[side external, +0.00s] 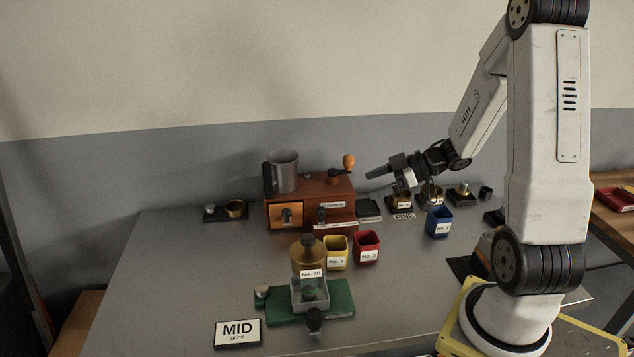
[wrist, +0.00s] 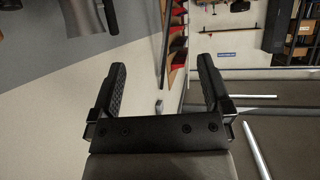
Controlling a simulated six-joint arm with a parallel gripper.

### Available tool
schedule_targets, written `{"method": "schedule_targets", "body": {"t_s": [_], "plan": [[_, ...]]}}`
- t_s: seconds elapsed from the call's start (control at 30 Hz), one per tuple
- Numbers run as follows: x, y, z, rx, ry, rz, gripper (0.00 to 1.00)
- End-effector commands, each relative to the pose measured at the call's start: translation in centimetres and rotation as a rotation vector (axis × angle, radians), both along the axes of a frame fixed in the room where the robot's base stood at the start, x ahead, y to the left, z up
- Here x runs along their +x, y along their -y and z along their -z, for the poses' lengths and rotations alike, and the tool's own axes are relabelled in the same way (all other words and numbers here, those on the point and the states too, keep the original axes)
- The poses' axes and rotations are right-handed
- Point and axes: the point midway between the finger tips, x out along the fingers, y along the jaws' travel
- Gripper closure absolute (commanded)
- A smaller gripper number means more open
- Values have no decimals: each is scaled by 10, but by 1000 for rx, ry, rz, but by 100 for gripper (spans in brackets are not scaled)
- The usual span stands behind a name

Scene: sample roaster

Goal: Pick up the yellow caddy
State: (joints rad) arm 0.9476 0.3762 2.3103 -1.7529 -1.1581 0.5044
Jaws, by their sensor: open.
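The yellow caddy (side external: 337,253) is a small open box with a white label that seems to read No. 7. It stands upright on the grey table, just left of the red caddy (side external: 366,247). My gripper (side external: 372,174) is in the air above the back of the table, to the right of the wooden grinder, higher and farther back than the yellow caddy. In the wrist view my gripper (wrist: 158,85) has its two black fingers wide apart with nothing between them. The yellow caddy does not show in the wrist view.
A brass-topped device labelled No. 20 (side external: 308,258) on a green base (side external: 335,302) stands close in front of the yellow caddy. The wooden grinder (side external: 310,205) stands behind. A blue caddy (side external: 438,222) is to the right. A MID sign (side external: 237,333) lies front left. The table's left part is clear.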

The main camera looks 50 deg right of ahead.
Motion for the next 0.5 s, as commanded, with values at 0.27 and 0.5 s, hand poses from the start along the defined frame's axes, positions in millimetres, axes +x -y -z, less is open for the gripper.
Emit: {"method": "schedule_targets", "body": {"t_s": [0.27, 0.5], "plan": [[0, -1, 42, 2, -3, 2, 0], [0, -1, 94, 2, -4, 2, 0]]}}
